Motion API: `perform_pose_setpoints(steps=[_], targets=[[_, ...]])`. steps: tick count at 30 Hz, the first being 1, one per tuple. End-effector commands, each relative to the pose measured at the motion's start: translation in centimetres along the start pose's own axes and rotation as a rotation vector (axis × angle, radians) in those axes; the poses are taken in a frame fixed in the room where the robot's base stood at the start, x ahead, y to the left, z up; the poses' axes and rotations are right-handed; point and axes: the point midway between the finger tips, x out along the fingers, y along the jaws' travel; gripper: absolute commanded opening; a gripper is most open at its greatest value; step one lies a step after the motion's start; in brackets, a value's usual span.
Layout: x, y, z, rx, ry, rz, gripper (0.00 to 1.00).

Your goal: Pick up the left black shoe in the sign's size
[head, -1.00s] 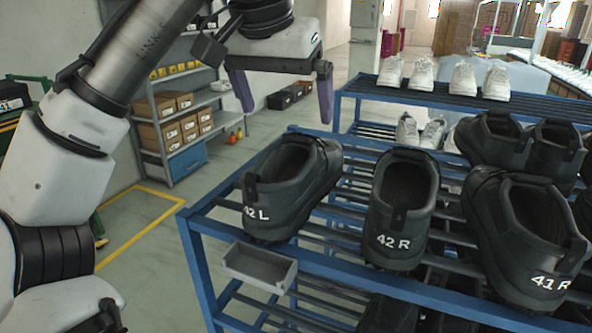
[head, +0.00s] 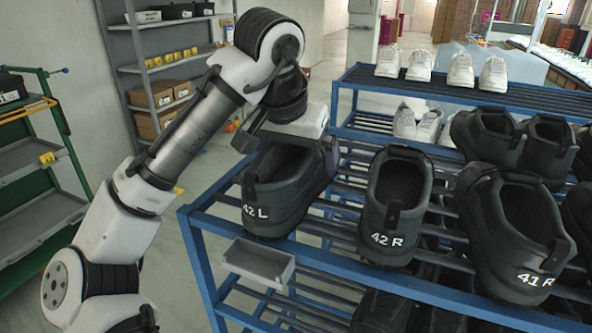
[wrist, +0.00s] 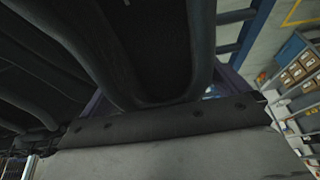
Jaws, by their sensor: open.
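The black shoe marked 42 L (head: 284,207) stands at the left end of the blue rack's top, heel toward me. My gripper (head: 290,167) is open and low over this shoe, its purple fingers at either side of the shoe's upper part. I cannot tell whether they touch it. In the wrist view the dark shoe (wrist: 150,50) fills the space in front of the palm, with bits of purple finger at both sides. The black shoe marked 42 R (head: 393,228) stands just right of it. A shoe marked 41 R (head: 515,255) stands further right. No size sign is clearly readable now.
A small grey tray (head: 258,262) hangs on the blue rack's (head: 335,262) front. White shoes (head: 420,64) stand on the rack behind. More black shoes (head: 490,138) crowd the right. A green cart (head: 75,165) and grey shelf (head: 140,75) are at left.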

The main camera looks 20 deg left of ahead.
Motion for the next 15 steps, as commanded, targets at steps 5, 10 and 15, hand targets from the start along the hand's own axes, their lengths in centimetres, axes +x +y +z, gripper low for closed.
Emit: perform_pose_setpoints(steps=[5, 10, 15], targets=[[0.30, -0.01, 0.01, 0.000, 0.001, -0.001, 1.00], [0.28, -0.02, 0.02, 0.000, 0.001, -0.001, 0.90], [0.26, -0.02, 0.02, 0.000, 0.001, -0.001, 0.67]])
